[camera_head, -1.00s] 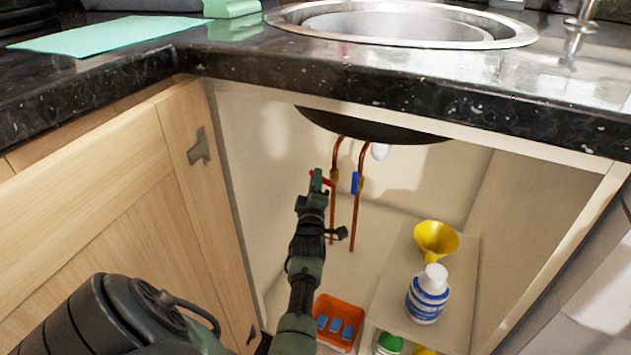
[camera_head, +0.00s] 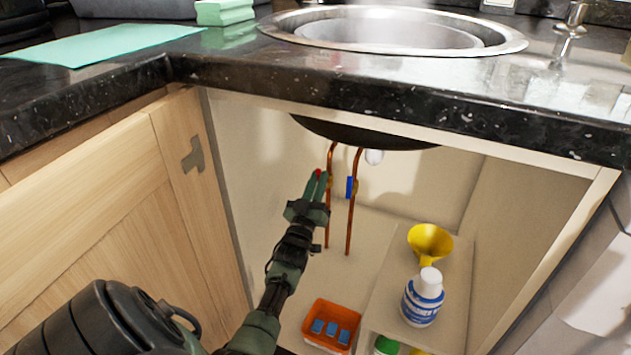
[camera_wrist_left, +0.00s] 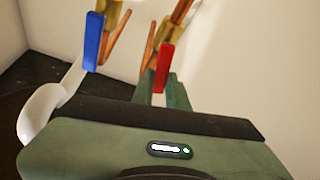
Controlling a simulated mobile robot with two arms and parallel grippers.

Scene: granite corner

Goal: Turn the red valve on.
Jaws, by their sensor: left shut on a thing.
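The red valve handle (camera_wrist_left: 163,68) is on a copper pipe (camera_head: 328,225) under the sink. In the head view only a small red tip (camera_head: 319,172) shows. My left gripper (camera_head: 317,182) is shut on this handle, with one green finger on each side of it, as the left wrist view (camera_wrist_left: 160,92) shows. There the red handle is roughly in line with the neighbouring blue handle. The fingers hide most of the red handle in the head view. My right gripper is not in view.
A blue valve handle (camera_head: 351,187) sits close by on the second copper pipe. An orange tub (camera_head: 330,325) is on the cabinet floor. A yellow funnel (camera_head: 430,240) and a white-blue bottle (camera_head: 423,300) stand on a shelf at right. The cabinet door (camera_head: 100,230) is open at left.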

